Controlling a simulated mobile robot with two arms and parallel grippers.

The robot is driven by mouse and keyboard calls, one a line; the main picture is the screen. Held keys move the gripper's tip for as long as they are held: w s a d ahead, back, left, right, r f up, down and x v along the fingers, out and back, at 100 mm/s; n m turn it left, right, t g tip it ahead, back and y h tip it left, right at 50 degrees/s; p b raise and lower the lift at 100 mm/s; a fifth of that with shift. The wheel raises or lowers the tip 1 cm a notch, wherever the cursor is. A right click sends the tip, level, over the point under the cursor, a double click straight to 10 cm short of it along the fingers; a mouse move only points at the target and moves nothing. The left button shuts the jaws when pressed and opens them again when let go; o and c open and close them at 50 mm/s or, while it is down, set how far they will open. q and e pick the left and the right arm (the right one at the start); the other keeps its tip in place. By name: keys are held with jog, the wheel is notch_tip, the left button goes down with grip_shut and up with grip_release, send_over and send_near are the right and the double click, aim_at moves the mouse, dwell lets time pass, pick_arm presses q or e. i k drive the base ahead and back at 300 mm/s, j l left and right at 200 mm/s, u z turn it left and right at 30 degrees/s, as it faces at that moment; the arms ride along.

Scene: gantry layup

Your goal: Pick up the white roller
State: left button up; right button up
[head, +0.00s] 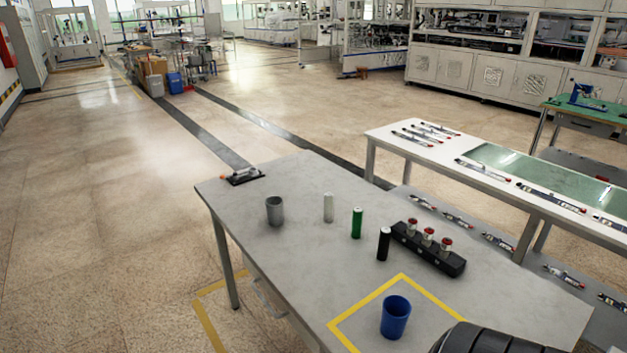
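The white roller (328,207) is a small pale cylinder standing upright on the grey table (290,290). It stands between a grey cup (275,211) on its left and a green cylinder (357,223) on its right. Nothing hides it, and nothing touches it. Neither of my grippers shows in the head view. A dark ribbed rounded part at the bottom right edge may belong to my own body; I cannot tell for sure.
A black cylinder (383,244) and a black block with red-topped fittings (428,248) stand right of the roller. A blue cup (395,317) sits inside a yellow-taped square. A dark tool (243,177) lies at the far left corner. The table's left front is clear.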

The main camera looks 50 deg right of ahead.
aim_at(328, 208)
jog(key=i+u, duration=0.1)
jog(key=i, duration=2.05)
